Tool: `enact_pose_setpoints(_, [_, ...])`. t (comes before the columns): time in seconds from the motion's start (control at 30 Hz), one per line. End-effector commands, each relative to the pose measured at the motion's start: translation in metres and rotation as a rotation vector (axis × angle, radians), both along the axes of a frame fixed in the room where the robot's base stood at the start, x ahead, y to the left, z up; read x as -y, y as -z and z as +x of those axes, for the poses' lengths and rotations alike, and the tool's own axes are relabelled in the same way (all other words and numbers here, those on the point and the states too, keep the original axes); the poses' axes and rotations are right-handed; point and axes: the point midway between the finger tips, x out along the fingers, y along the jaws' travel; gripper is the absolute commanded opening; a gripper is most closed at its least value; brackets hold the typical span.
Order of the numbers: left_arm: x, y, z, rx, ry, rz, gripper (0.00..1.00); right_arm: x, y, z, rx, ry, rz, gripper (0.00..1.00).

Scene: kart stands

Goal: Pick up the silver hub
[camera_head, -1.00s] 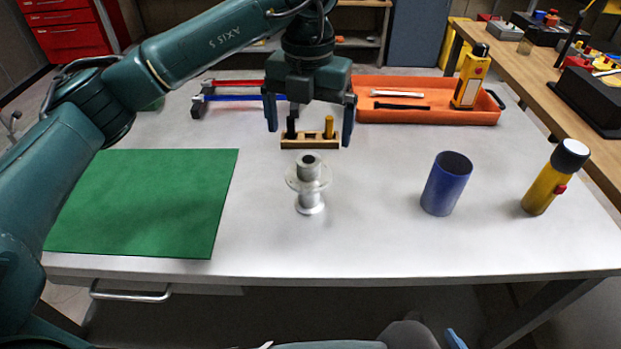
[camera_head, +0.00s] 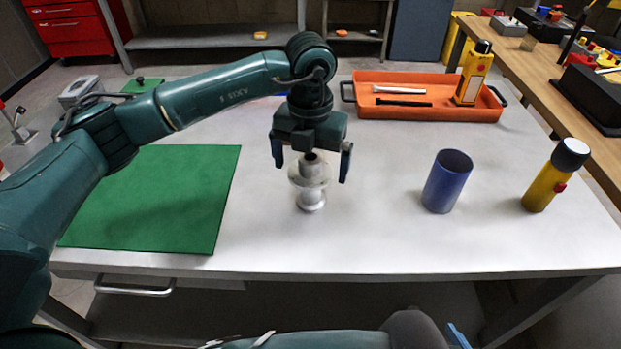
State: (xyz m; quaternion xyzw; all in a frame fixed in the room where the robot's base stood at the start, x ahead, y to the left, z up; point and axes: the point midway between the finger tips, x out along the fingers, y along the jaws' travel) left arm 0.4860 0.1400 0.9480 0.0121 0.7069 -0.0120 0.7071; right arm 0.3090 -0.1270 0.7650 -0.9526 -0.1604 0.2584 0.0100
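The silver hub (camera_head: 311,197) stands upright on the white table, a spool shape with a wide flange and a narrower top. My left gripper (camera_head: 311,168) points down over it. Its two fingers are spread apart, one on each side of the hub's upper part, with visible gaps. The gripper body hides part of the area behind the hub.
A green mat (camera_head: 155,200) lies left of the hub. A blue cup (camera_head: 447,182) and a yellow flashlight (camera_head: 552,180) stand to the right. An orange tray (camera_head: 430,109) sits behind. The table (camera_head: 370,240) in front is clear.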

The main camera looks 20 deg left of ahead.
Motion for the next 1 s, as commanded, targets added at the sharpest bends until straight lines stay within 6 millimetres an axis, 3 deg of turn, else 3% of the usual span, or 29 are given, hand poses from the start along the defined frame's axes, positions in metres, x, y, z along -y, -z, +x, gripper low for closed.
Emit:
enact_pose_setpoints(0.87, [0.0002,-0.0006,0.0000,0.000,0.000,0.000,0.28,0.0002,-0.0049,0.0018,0.011,-0.001,0.001,0.84])
enact_pose_setpoints(1.0, [0.0004,-0.0016,0.0003,0.002,0.000,-0.001,0.26,0.0001,-0.0047,0.0016,0.010,-0.001,0.001,0.84])
